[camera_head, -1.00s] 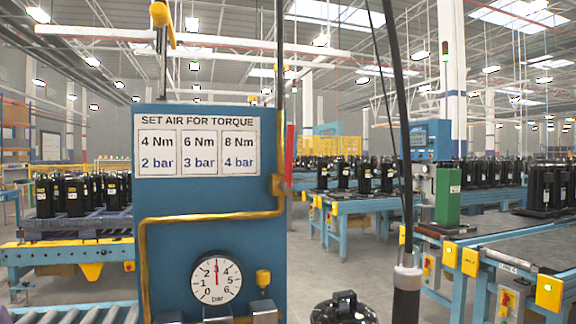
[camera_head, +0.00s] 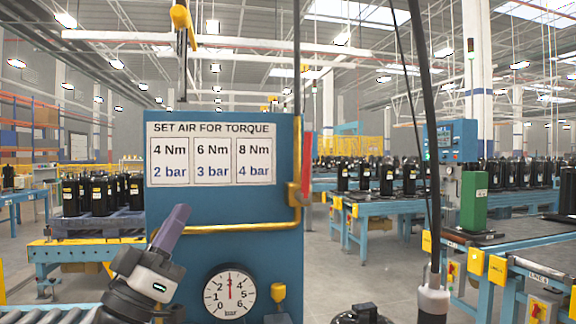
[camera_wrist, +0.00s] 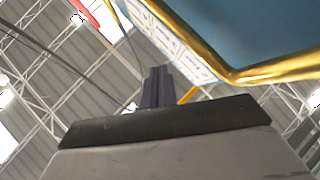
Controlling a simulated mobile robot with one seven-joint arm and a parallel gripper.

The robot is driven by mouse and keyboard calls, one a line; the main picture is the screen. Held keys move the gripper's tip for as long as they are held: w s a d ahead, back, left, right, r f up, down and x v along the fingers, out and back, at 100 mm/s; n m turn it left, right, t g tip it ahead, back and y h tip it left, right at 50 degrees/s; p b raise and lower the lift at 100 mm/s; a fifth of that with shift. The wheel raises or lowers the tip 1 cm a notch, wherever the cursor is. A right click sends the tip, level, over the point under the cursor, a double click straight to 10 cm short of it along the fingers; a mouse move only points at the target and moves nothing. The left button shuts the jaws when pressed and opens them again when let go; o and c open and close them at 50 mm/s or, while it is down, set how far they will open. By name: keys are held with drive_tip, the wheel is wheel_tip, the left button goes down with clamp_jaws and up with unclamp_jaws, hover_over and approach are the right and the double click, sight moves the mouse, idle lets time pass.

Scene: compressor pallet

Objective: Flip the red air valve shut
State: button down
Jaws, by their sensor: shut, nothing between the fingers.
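The red valve handle (camera_head: 307,158) stands upright at the right edge of the blue panel (camera_head: 225,207). It sits by a brass valve body (camera_head: 296,194) on the yellow pipe. In the wrist view, a red piece that looks like this handle shows at the top left (camera_wrist: 92,12). My gripper (camera_head: 179,212) is in front of the panel's lower left, fingers pointing up, well left of the handle and apart from it. Its dark fingers (camera_wrist: 157,73) are together and empty in the wrist view.
A yellow pipe (camera_head: 240,227) crosses the panel and shows close by in the wrist view (camera_wrist: 270,72). A round gauge (camera_head: 229,292) below has its needle at about 3. A black hose (camera_head: 425,130) hangs at the right. Conveyors with black compressors stand behind.

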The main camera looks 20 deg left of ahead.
sight(305, 166)
drive_tip(key=d+r+m+g+h, duration=0.1)
drive_tip(key=d+m+g+h, duration=0.5)
drive_tip(key=m+g+h, duration=0.3)
drive_tip(key=m+h, duration=0.1)
drive_tip(key=h, duration=0.3)
drive_tip(key=shift+w+r+h, duration=0.2)
drive_tip(key=shift+w+h, duration=0.1)
drive_tip(key=p+x, duration=0.2)
drive_tip(key=x, duration=0.2)
drive_tip(key=w+f+p+x, duration=0.1)
drive_tip(key=p+x, duration=0.1)
drive_tip(key=x, duration=0.2)
drive_tip(key=d+f+p+x, duration=0.1)
drive_tip(key=p+x, duration=0.1)
drive_tip(key=x, duration=0.2)
drive_tip(key=shift+w+d+r, duration=0.15)
drive_tip(key=shift+w+d, duration=0.15)
drive_tip(key=shift+w, duration=0.15)
drive_tip(key=shift+w, duration=0.1)
